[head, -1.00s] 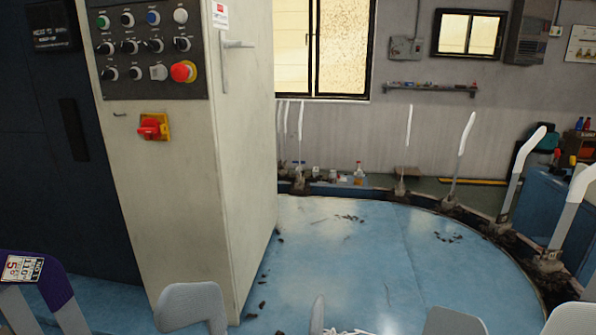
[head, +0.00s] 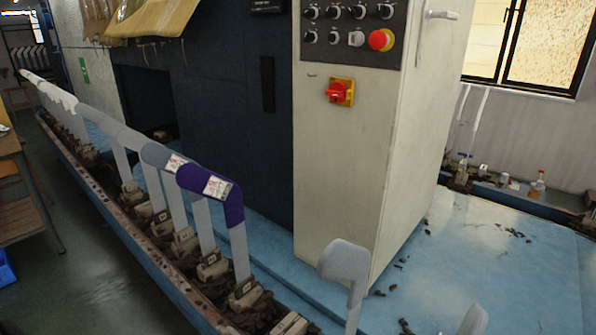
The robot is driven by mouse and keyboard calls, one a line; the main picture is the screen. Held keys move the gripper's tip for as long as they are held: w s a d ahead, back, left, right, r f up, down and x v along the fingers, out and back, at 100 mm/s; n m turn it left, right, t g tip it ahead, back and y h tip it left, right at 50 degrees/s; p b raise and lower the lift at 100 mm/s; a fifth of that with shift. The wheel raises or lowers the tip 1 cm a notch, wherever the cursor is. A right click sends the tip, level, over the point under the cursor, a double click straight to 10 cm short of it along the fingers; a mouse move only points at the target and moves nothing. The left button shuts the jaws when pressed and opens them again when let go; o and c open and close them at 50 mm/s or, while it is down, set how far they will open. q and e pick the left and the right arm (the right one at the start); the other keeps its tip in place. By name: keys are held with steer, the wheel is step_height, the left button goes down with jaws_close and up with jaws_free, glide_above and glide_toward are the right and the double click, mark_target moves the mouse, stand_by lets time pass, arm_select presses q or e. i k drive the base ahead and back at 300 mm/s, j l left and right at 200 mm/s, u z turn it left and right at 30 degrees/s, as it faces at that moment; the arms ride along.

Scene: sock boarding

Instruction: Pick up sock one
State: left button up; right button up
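No loose sock shows in the head view, and I cannot tell which sock is sock one. A purple sock (head: 232,205) with a white label sits on a foot-shaped board left of the middle. Just behind it, a grey sock (head: 158,155) with a label sits on another board. White and pale socks (head: 62,98) cover boards farther along the row to the upper left. Two grey, seemingly bare boards (head: 345,262) and (head: 474,321) stand at the front right. Neither of my grippers is in view.
A wooden table (head: 28,190) stands at the left edge, with a blue bin (head: 6,268) below. The floor between is clear.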

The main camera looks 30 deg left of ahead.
mark_target(196, 179)
steer(key=u, duration=1.6)
